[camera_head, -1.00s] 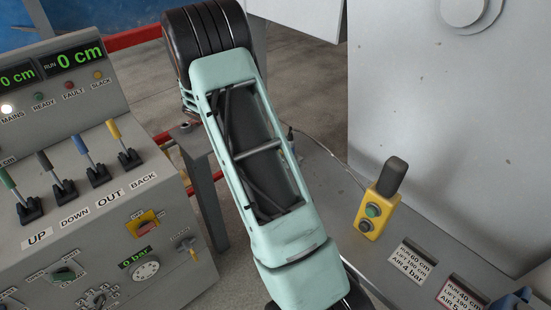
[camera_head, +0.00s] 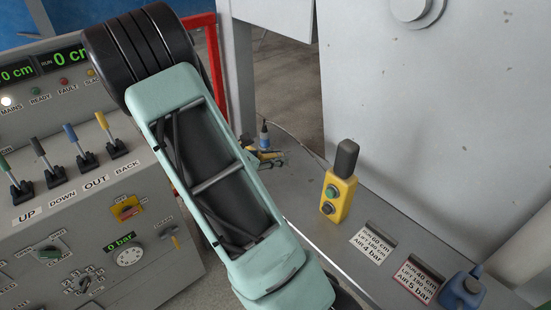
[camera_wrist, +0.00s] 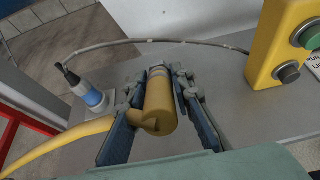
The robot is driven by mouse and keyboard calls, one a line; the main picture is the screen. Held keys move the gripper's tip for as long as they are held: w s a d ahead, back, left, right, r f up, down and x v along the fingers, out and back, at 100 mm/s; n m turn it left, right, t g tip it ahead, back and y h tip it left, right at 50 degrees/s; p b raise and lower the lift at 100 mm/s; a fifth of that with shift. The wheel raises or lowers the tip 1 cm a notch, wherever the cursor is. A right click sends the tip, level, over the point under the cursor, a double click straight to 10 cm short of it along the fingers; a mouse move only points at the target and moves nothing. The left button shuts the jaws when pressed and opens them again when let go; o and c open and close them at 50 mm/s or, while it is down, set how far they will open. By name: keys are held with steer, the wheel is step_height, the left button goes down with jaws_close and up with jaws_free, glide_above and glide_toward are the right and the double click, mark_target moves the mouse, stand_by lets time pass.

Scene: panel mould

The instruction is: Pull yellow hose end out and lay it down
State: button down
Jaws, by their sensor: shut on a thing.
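The yellow hose end (camera_wrist: 160,100) is a yellow cylinder with a pale metal collar at its far tip. In the wrist view it lies between the two blue-grey fingers of my gripper (camera_wrist: 158,95), which are shut on it. The yellow hose (camera_wrist: 62,145) curves from its near end to the lower left. In the head view my gripper (camera_head: 268,158) shows only partly past my arm, low over the grey bench (camera_head: 300,195). I cannot tell whether the hose end touches the bench or a fitting.
A yellow push-button box (camera_head: 338,194) stands to the right. The lever console (camera_head: 90,215) is left, a grey wall panel (camera_head: 430,110) behind. Bare bench lies between gripper and button box.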

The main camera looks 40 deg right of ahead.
steer(key=shift+f+b, duration=3.05)
steer(key=shift+f, duration=1.15)
steer(key=c, duration=1.6)
jaws_free()
steer(key=shift+a, duration=0.1)
steer(key=v, duration=1.2)
steer(key=shift+w, duration=0.1)
steer(key=shift+r, duration=0.1)
